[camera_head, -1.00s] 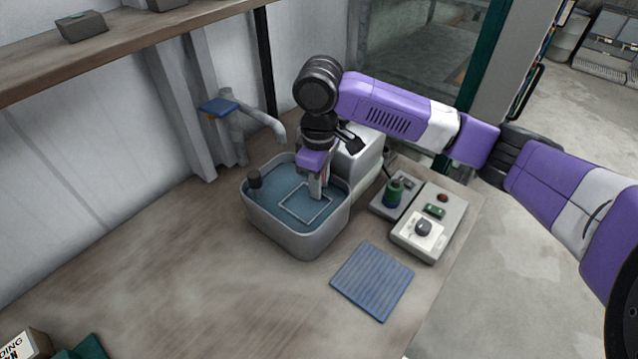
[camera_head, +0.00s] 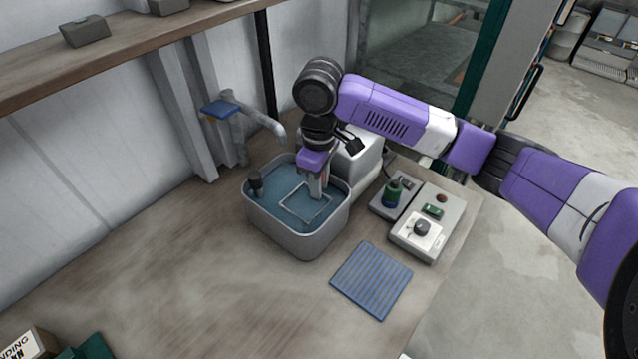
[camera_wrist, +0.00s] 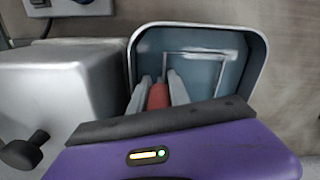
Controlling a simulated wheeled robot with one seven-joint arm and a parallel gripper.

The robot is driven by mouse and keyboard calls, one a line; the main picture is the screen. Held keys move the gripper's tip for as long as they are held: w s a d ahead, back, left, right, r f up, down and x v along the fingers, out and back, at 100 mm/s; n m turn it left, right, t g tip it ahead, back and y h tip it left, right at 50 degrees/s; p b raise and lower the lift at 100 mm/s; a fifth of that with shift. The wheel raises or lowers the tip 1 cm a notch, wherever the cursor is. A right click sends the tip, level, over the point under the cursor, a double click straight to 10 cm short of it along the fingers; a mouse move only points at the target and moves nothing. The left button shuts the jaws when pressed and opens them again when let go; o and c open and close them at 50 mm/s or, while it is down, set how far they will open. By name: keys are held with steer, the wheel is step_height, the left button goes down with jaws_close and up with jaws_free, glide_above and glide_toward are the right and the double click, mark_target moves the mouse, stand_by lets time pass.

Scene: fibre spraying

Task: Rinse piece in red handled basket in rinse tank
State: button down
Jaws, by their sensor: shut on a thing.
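The rinse tank (camera_head: 298,238) is a grey tub with blue-looking water, standing on the workbench; it also shows in the wrist view (camera_wrist: 258,50). My gripper (camera_head: 319,192) reaches down into the tank at its right side. In the wrist view my gripper (camera_wrist: 158,88) is shut on the red handle (camera_wrist: 158,97) of the basket. The basket's pale rectangular rim (camera_head: 285,204) shows at the water surface inside the tank. The rest of the basket is under water, and I cannot make out the piece in it.
A tap (camera_head: 262,117) with a blue lever stands behind the tank. A grey-white machine (camera_head: 362,165) is right behind it. A blue ribbed mat (camera_head: 371,281) lies in front.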

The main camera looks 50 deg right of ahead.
steer(key=shift+r+p, duration=3.25)
steer(key=shift+r, duration=0.75)
steer(key=shift+r+p, duration=0.5)
steer(key=shift+r, duration=0.8)
